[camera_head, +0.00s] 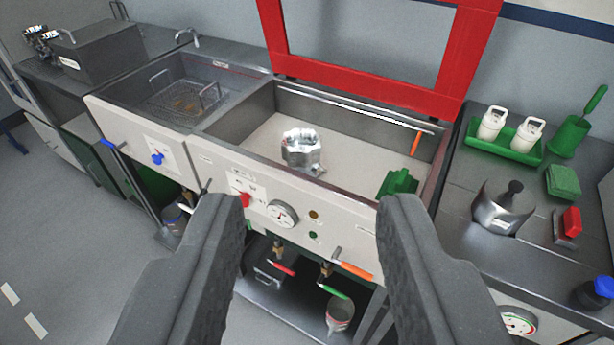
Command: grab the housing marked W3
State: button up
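A silver machined housing (301,148) stands in the wide basin of the wash station, left of the basin's middle. No marking can be read on it at this size. Another silver metal part (503,207) with a dark knob on top stands on the right-hand counter; I cannot tell whether it is a housing. My gripper (310,205) is open and empty, its two dark fingers wide apart in the foreground. The fingers are in front of the station, short of the housing in the basin.
The basin (250,120) has a raised red-framed lid (370,95) behind it and a green object (398,184) at its right end. A wire basket (186,97) sits in the left sink. A green tray (505,148) with white bottles stands on the right counter. Valve handles stick out in front.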

aim_at(301, 148)
jog(key=z, duration=0.35)
jog(key=i, duration=0.95)
jog(key=u, duration=0.15)
